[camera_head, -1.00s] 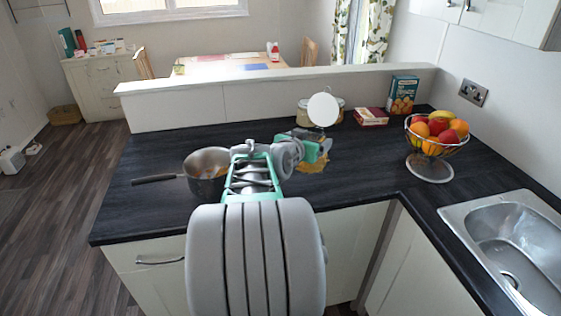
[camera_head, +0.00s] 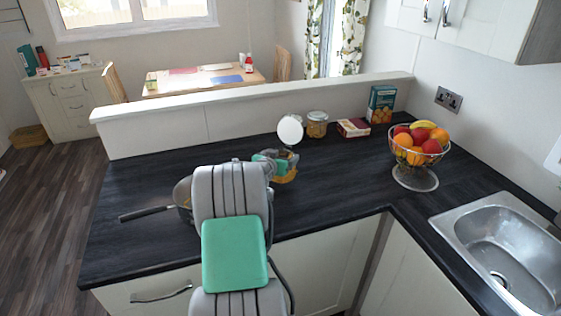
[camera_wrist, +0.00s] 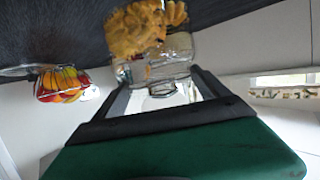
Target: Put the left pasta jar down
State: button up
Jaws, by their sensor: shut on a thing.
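The left pasta jar (camera_head: 286,174) is clear glass with yellow-orange pasta, over the dark worktop (camera_head: 335,192). My gripper (camera_head: 266,161) is shut on it from the left; my arm hides part of the grip. A white disc (camera_head: 290,130), which looks like its opened lid, stands above the jar. In the wrist view the jar (camera_wrist: 168,58) and its pasta (camera_wrist: 142,28) show between and beyond my gripper's fingers (camera_wrist: 165,82). I cannot tell whether its base touches the worktop. The other pasta jar (camera_head: 317,124) stands upright farther back, to the right.
A red box (camera_head: 353,127) and a blue box (camera_head: 381,103) stand at the back. A pan (camera_head: 183,194) with a handle is partly hidden behind my arm. Worktop right of the held jar is clear.

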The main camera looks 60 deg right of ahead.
jog(key=shift+w+d+f, duration=0.3)
jog(key=shift+d+f, duration=0.15)
jog(key=shift+d, duration=0.1)
notch_tip(320, 180, down, 3)
jog(key=shift+p, duration=0.95)
jog(key=shift+f+b, duration=0.3)
jog(key=shift+b, duration=0.2)
jog(key=o, duration=1.9)
jog(key=shift+f, duration=0.1)
jog(key=shift+o, duration=0.2)
jog(key=shift+a, duration=0.1)
